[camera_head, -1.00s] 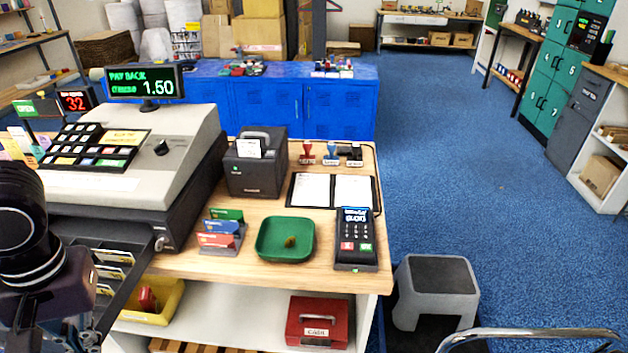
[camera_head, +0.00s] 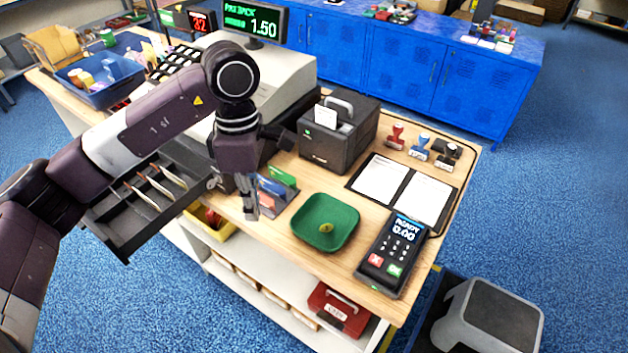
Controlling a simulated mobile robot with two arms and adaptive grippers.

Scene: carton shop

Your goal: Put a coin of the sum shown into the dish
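The green dish (camera_head: 312,243) sits on the wooden counter, with one small gold-coloured coin (camera_head: 326,228) lying in it. The display (camera_head: 253,22) on the cash register (camera_head: 283,78) reads PAY BACK 1.50. The register's drawer (camera_head: 128,236) is pulled out and shows dividers with upright notes; my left arm covers part of it. My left gripper (camera_head: 250,208) points down beside the card holder, left of the dish and apart from it. Its fingers look close together, but I cannot tell whether they are shut or hold anything. My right gripper is not in view.
The card holder (camera_head: 280,190) stands close by my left gripper. A card terminal (camera_head: 393,255) is right of the dish, and a black printer (camera_head: 338,130) stands behind it. An open book (camera_head: 403,190) and stamps lie further back. A grey stool (camera_head: 490,320) is on the floor.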

